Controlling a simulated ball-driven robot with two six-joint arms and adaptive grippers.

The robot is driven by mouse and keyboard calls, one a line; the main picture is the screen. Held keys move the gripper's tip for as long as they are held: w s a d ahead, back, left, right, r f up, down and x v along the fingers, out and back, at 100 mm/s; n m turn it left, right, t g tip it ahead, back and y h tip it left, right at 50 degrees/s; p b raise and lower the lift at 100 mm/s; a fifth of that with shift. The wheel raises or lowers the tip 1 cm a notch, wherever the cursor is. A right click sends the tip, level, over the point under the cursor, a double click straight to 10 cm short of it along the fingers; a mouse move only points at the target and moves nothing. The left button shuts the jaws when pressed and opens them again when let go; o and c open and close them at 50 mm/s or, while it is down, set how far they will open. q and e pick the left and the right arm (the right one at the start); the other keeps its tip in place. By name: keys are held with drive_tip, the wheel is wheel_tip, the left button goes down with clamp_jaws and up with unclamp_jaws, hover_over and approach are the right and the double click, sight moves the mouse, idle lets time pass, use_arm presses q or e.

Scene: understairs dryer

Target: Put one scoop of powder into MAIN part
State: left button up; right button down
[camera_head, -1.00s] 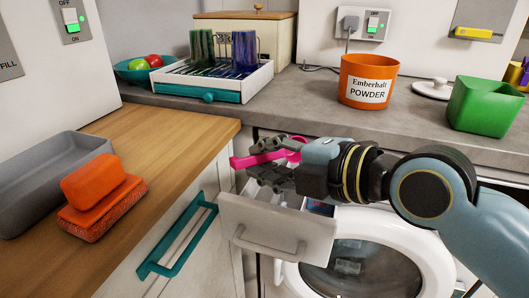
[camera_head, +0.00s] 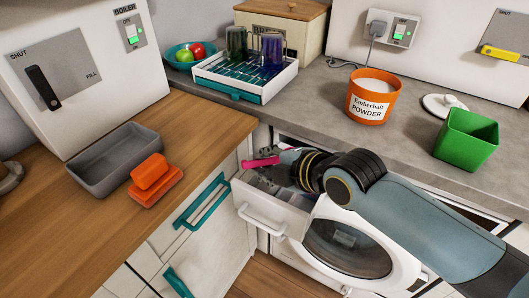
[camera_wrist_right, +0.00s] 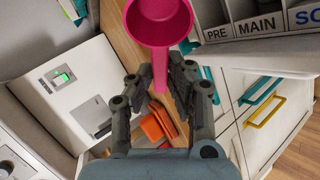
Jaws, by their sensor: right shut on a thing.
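My right gripper (camera_head: 272,163) is shut on the handle of a pink scoop (camera_head: 262,161), over the back left part of the open dispenser drawer (camera_head: 263,209). In the right wrist view the scoop's cup (camera_wrist_right: 158,18) faces the camera; its inside looks plain pink, with no powder visible. Its handle runs down between the fingers (camera_wrist_right: 160,85). Labels PRE, MAIN and a partly cut-off one show on the drawer's compartments (camera_wrist_right: 262,24), to the right of the cup. The orange powder tub (camera_head: 372,97) stands open on the counter with pale powder inside. My left gripper is out of view.
The tub's white lid (camera_head: 443,105) and a green bin (camera_head: 466,139) stand right of the tub. A glass rack (camera_head: 246,81) stands behind. The round machine door (camera_head: 347,248) is below the drawer.

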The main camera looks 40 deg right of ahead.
drive_tip(key=shift+w+a+r+g+p, duration=0.1)
drive_tip(key=shift+w+r+g+p, duration=0.1)
drive_tip(key=shift+r+p, duration=0.15)
drive_tip(key=shift+w+r+g+p, duration=0.1)
drive_tip(key=shift+r+g+p, duration=0.1)
drive_tip(key=shift+r, duration=0.25)
drive_tip(key=shift+r+p, duration=0.1)
drive_tip(key=shift+p, duration=0.2)
drive_tip(key=g+p, duration=0.2)
drive_tip(key=r+m+g+y+p, duration=0.1)
drive_tip(key=g+p, duration=0.1)
drive_tip(key=p, duration=0.1)
drive_tip(key=w+r+g+y+p, duration=0.1)
drive_tip(key=g+p, duration=0.1)
drive_tip(key=p, duration=0.1)
drive_tip(key=shift+w+d+r+m, duration=0.1)
drive_tip(key=shift+d+m, duration=0.2)
use_arm(q)
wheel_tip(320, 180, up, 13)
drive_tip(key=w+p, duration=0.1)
drive_tip(key=p, duration=0.1)
use_arm(e)
drive_tip(key=g, duration=0.1)
drive_tip(key=r+g+y, duration=0.1)
drive_tip(key=g, duration=0.1)
drive_tip(key=shift+w+d+r+m, duration=0.1)
drive_tip(key=shift+w+r+m, duration=0.1)
drive_tip(key=shift+m, duration=0.2)
